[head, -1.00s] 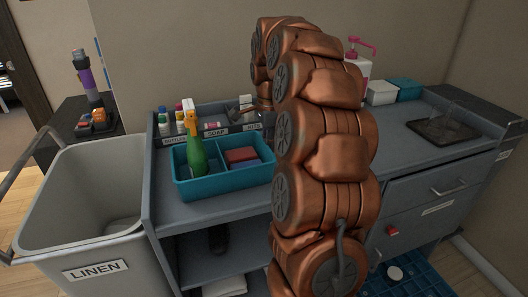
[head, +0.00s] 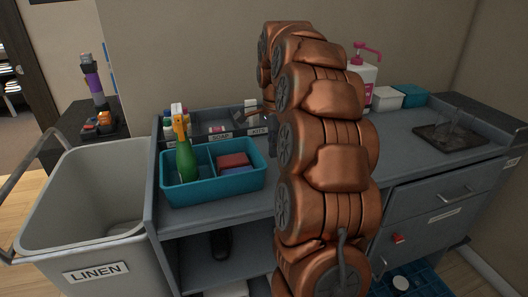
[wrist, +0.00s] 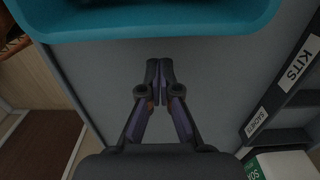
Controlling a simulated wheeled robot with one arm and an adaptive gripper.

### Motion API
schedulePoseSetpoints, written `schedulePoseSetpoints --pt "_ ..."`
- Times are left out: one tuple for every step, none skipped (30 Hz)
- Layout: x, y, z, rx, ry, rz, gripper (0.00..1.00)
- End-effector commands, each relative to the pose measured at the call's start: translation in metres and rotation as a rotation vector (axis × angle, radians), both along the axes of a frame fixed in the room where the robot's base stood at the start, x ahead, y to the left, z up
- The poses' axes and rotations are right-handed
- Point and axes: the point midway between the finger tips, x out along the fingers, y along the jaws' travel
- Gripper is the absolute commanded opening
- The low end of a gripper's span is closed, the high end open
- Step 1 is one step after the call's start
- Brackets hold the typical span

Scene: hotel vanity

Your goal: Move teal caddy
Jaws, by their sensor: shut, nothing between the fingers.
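The teal caddy (head: 212,190) sits at the left end of the grey cart top, near its left edge. It has a divider; a green spray bottle (head: 186,160) with an orange and white head stands in the left part, and red and blue blocks (head: 234,164) lie in the right part. In the wrist view the caddy's rim (wrist: 160,30) crosses the top. My gripper (wrist: 159,64) is shut and empty, with its fingertips just short of the rim in that picture; I cannot tell whether they touch.
Labelled bins (head: 221,137) line the back of the cart. A linen bin (head: 90,205) stands at the left. A pump bottle (head: 364,75), white and teal boxes (head: 385,96) and a dark tray with glasses (head: 448,137) are at the right. Cart top right of my arm is largely clear.

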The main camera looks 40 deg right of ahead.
Motion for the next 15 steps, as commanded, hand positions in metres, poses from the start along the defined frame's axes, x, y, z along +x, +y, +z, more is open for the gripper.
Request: schedulePoseSetpoints --pt "0.001 -0.003 0.006 -0.004 -0.005 -0.002 0.0" --pt "0.002 -0.002 0.01 -0.004 -0.006 -0.001 0.0" --pt "0.001 -0.001 0.015 -0.002 -0.003 0.0 0.0" --pt "0.001 0.0 0.018 -0.002 -0.002 0.001 0.0" --pt "0.001 0.0 0.022 -0.002 -0.002 0.002 0.0" --pt "0.002 0.0 0.027 -0.004 -0.004 0.002 0.0" --pt "0.002 0.0 0.031 -0.004 -0.004 0.002 0.0" --pt "0.002 0.0 0.034 -0.003 -0.003 0.002 0.0" --pt "0.001 0.0 0.038 -0.003 -0.001 0.002 0.0" --pt "0.001 0.0 0.041 -0.002 0.0 0.002 0.0" --pt "0.002 0.0 0.044 -0.003 -0.001 0.003 0.0" --pt "0.002 0.0 0.048 -0.003 -0.001 0.003 0.0" --pt "0.002 0.0 0.052 -0.003 -0.002 0.003 0.0" --pt "0.002 0.0 0.055 -0.002 0.0 0.002 0.0" --pt "0.002 0.0 0.058 -0.002 0.001 0.002 0.0"
